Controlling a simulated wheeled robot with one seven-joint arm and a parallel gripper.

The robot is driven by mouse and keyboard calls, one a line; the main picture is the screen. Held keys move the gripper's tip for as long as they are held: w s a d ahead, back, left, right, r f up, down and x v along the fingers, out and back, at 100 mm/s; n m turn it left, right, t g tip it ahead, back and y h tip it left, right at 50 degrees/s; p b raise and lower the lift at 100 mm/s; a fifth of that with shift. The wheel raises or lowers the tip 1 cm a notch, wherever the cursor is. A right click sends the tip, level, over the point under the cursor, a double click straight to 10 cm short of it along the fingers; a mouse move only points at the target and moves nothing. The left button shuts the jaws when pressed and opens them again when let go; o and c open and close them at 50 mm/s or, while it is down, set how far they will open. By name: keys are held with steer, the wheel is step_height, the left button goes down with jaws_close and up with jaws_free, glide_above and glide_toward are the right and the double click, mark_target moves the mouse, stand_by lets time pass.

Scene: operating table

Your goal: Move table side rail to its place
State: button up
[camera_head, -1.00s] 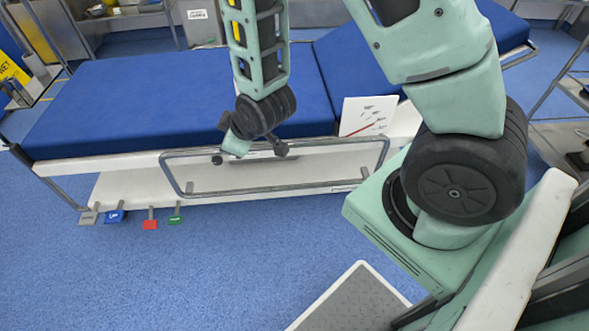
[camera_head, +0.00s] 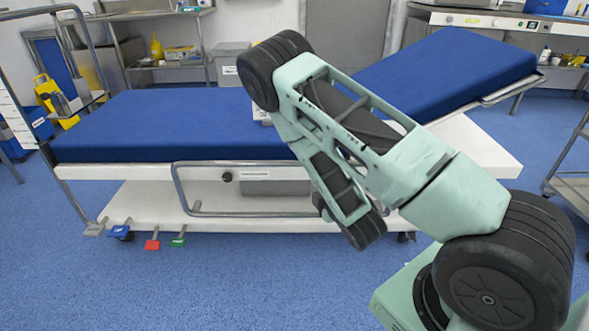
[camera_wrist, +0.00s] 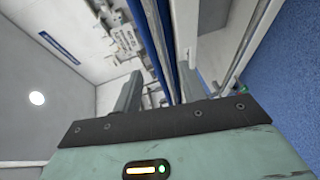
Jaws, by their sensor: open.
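The table side rail (camera_head: 180,190) is a grey metal tube frame along the near side of the operating table (camera_head: 110,172). In the head view it hangs low, its long lower bar below the blue mattress (camera_head: 170,125), and my arm hides its right part. In the wrist view a metal tube of the rail (camera_wrist: 246,45) runs at the right, outside my jaws. My gripper (camera_wrist: 158,92) is open, with its two fingers apart and nothing held. The mattress's blue edge shows beyond and between the fingers. In the head view I cannot make out the fingertips.
Coloured pedals (camera_head: 152,244) stick out below the table's left end. Steel shelves (camera_head: 165,65) and a yellow wet-floor sign (camera_head: 48,95) stand behind at the left. A trolley (camera_head: 572,185) stands at the right. The blue floor (camera_head: 240,290) in front is clear.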

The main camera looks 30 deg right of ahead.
steer(key=b+x, duration=0.4)
steer(key=x, duration=1.2)
steer(key=shift+f, duration=0.15)
steer(key=shift+d, duration=0.1)
jaws_close()
